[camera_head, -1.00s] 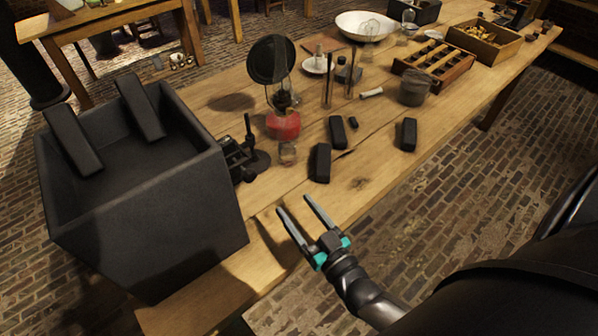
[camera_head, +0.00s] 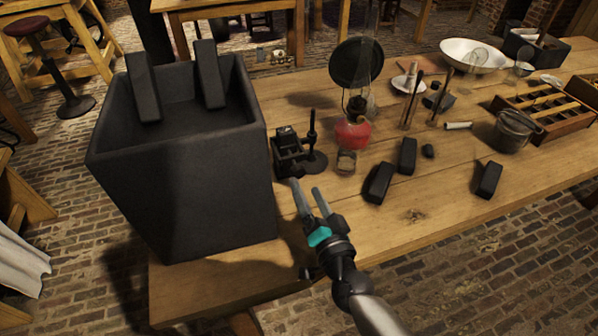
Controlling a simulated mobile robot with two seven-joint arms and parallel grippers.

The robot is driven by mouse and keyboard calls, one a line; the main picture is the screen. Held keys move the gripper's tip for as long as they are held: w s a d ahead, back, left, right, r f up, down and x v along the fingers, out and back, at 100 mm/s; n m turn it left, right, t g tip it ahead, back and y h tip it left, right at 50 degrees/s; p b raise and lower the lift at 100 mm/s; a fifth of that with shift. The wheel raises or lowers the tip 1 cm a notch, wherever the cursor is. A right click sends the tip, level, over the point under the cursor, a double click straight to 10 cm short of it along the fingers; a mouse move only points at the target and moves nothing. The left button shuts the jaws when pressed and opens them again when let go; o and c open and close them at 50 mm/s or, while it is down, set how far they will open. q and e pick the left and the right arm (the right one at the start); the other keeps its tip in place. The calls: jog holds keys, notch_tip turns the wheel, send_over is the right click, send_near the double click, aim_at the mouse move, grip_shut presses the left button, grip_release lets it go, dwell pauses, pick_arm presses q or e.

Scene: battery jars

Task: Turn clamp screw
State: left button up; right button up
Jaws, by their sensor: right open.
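A small dark block-like device (camera_head: 287,152) stands on the table, right of the big black box. A black upright rod on a round base (camera_head: 313,160) stands beside it. One of these may carry the clamp screw, but the screw is too small and dark to make out. My right gripper (camera_head: 306,187) is open, its two grey fingers pointing away toward the dark device, just on the near side of it. Nothing shows between the fingers. I cannot tell if the fingertips touch the device. My left gripper is not in view.
The large open black box (camera_head: 190,185) with black bars on its rim stands at the left. A red lamp (camera_head: 352,134) and glass jar (camera_head: 346,162) stand to the right of the device. Several black blocks (camera_head: 378,183) lie farther right. The table front (camera_head: 400,225) is clear.

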aim_at(300, 175)
jog(key=b+x, duration=0.1)
jog(key=x, duration=0.5)
jog(key=shift+w+a, duration=0.1)
jog(key=shift+w, duration=0.3)
grip_shut()
